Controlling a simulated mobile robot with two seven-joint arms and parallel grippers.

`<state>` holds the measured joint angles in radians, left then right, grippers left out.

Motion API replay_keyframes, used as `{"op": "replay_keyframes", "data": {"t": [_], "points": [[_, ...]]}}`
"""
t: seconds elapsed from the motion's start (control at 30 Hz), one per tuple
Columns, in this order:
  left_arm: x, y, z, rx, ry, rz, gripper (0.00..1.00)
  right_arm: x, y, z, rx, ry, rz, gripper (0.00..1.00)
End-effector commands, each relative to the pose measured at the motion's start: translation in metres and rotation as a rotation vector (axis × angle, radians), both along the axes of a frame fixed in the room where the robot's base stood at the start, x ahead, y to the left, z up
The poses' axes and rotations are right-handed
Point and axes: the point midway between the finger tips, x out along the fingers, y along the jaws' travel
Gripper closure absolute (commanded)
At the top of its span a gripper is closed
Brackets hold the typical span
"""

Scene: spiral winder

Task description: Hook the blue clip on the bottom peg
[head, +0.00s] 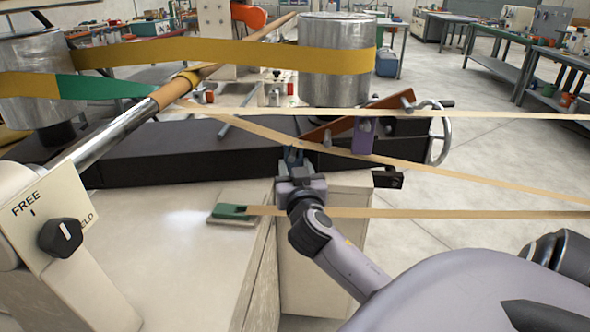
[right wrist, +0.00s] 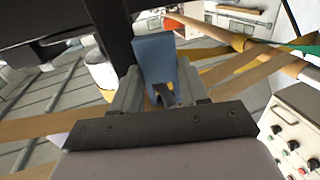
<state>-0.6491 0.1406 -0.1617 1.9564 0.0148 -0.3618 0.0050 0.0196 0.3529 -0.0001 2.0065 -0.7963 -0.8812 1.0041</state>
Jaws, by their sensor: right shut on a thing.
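My right gripper (head: 294,167) is shut on the blue clip (head: 292,156), in front of the long black machine bed. In the right wrist view the blue clip (right wrist: 155,60) stands up between the fingers of my right gripper (right wrist: 160,92), beside a black upright bar (right wrist: 113,35). A short black bracket (head: 388,178) juts out right of the gripper at the cabinet's top corner; I cannot tell whether it is the bottom peg. A purple clip-like piece (head: 363,138) sits above it. My left gripper is out of view.
A green clip (head: 232,211) lies on a pad on the pale cabinet top, with a tan strip running right from it. More tan strips cross above and beside the gripper. A metal drum (head: 325,85) and a curved handle (head: 440,135) stand behind.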

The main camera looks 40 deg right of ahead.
Motion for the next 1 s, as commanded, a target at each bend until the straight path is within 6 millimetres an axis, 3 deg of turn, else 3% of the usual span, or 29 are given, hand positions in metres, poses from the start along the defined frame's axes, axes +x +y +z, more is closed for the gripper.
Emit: {"op": "replay_keyframes", "data": {"t": [0.13,0.17,0.23,0.63,1.0], "points": [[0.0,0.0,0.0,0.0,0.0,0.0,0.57,0.0,0.0,0.0,-0.001,-0.001,0.0,0.86],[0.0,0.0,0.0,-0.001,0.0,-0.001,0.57,0.0,0.0,0.0,-0.001,-0.001,0.0,0.47],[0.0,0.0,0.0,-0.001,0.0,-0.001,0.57,0.0,0.0,0.0,-0.001,-0.001,0.0,0.27],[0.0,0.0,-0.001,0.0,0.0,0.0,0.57,-0.005,0.004,-0.001,0.001,0.0,0.001,0.27],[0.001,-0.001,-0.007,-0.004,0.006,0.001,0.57,-0.045,0.034,-0.002,0.004,0.0,0.001,0.27]]}}
